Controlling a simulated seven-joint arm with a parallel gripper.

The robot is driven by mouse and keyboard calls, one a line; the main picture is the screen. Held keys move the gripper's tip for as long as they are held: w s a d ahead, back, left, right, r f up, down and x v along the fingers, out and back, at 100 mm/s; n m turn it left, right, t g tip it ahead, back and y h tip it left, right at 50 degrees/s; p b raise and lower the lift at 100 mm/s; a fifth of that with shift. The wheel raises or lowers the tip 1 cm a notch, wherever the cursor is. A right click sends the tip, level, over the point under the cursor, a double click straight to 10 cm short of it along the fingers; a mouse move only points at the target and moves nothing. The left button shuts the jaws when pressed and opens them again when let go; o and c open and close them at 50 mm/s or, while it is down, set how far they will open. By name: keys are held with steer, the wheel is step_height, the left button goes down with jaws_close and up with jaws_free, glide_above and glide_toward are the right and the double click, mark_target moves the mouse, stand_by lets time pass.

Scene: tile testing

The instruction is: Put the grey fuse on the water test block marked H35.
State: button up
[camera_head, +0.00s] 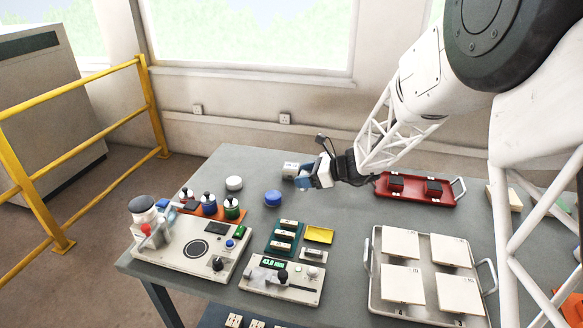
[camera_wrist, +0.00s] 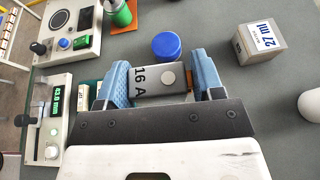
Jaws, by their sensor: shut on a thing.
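The grey fuse (camera_wrist: 155,83), marked 16 A, is between the blue fingers of my gripper (camera_wrist: 161,83) in the wrist view. The fingers are shut on its two ends. In the head view my gripper (camera_head: 303,181) is over the back of the grey table, and I cannot make out the fuse there.
A blue cap (camera_head: 272,198) lies near my gripper. Bottles (camera_head: 208,204), a test device (camera_head: 190,252) and a gauge with a green display (camera_head: 282,280) stand left and front. A red tray (camera_head: 416,199) and a tile tray (camera_head: 373,262) are right.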

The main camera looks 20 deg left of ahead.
steer(key=shift+w+a+r, duration=0.2)
steer(key=shift+w+a, duration=0.2)
steer(key=shift+w, duration=0.1)
steer(key=shift+w+a+r, duration=0.15)
steer(key=shift+w+a, duration=0.2)
steer(key=shift+w, duration=0.1)
steer(key=shift+w, duration=0.1)
glide_above(291, 166)
steer(key=shift+f, duration=0.8)
steer(key=shift+f, duration=1.7)
steer(key=shift+f, duration=0.1)
steer(key=o, duration=0.9)
steer(key=shift+f, duration=0.1)
